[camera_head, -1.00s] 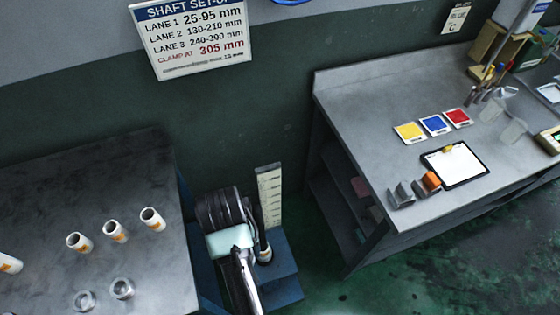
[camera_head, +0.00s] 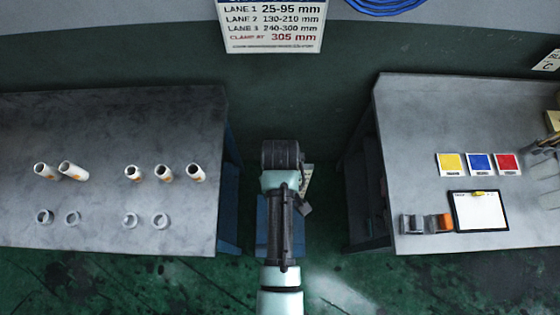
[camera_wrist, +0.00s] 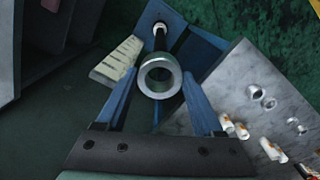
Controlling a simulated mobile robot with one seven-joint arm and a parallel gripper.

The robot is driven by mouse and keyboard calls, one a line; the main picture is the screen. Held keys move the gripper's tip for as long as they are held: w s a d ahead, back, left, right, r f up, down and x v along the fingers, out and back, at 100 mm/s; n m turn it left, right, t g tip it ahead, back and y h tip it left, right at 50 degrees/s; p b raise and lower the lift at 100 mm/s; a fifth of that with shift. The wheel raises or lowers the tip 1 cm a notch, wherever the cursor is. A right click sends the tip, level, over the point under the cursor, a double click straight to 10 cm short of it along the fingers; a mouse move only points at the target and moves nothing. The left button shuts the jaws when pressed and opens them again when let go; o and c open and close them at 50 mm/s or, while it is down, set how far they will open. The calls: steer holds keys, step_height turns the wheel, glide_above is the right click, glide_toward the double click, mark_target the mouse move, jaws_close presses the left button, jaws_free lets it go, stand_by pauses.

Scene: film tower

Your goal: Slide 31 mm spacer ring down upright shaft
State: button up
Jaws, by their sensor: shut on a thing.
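In the wrist view a pale grey spacer ring (camera_wrist: 160,77) sits between the blue fingers of my gripper (camera_wrist: 160,82), which is shut on it. A dark upright shaft (camera_wrist: 160,42) rises from a collar on the blue stand (camera_wrist: 190,42). Its near part passes out of sight behind the ring's upper rim. I cannot tell whether the ring is around the shaft or just above it. In the head view my arm hides the ring, fingers and shaft; part of the blue stand (camera_head: 263,225) shows beside it.
A pale graduated scale (camera_wrist: 117,60) stands beside the shaft. The left table (camera_head: 100,120) holds several white tubes and loose grey rings. The right bench (camera_head: 420,110) holds coloured cards and a clipboard (camera_head: 480,212). Green floor shows between the tables.

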steer(key=shift+s+f+b, duration=0.15)
steer(key=shift+f+b, duration=0.3)
steer(key=shift+f, duration=0.05)
step_height(320, 180, down, 4)
steer(key=b, duration=0.4)
steer(key=shift+f+b, duration=1.35)
steer(key=shift+f, duration=0.8)
steer(key=o, duration=1.5)
steer(key=shift+r, duration=0.1)
step_height(320, 180, up, 13)
steer(key=shift+f, duration=0.1)
